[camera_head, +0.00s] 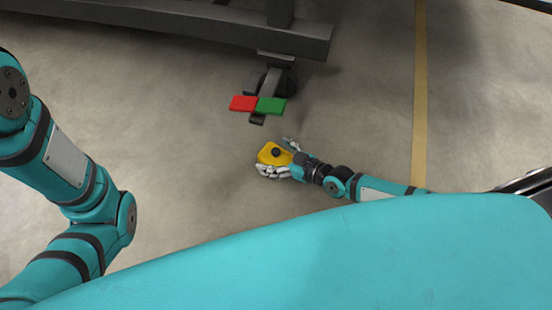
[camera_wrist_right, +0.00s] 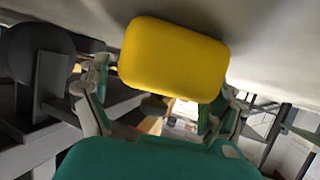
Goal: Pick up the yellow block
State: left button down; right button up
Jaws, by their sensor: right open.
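The yellow block (camera_head: 268,152) is low near the floor in the head view, with a small dark round spot showing on it. My right gripper (camera_head: 280,158) is at the block, with pale fingers along its near edge and one beyond its far right corner. In the right wrist view, the yellow block (camera_wrist_right: 175,58) fills the upper middle, between the spread fingers of my right gripper (camera_wrist_right: 168,80). The gripper is open; whether any finger touches the block I cannot tell. Part of my left arm shows at the left of the head view, its gripper out of sight.
A red plate (camera_head: 243,103) and a green plate (camera_head: 270,105) sit on a dark foot just beyond the block. A heavy dark frame (camera_head: 200,22) crosses the top. A yellow floor line (camera_head: 420,90) runs at right. The concrete floor left of the block is clear.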

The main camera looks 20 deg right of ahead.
jog(key=shift+c, duration=0.4)
jog(key=c, duration=1.6)
jog(key=shift+r, duration=0.1)
jog(key=shift+c, duration=0.2)
jog(key=shift+r, duration=0.1)
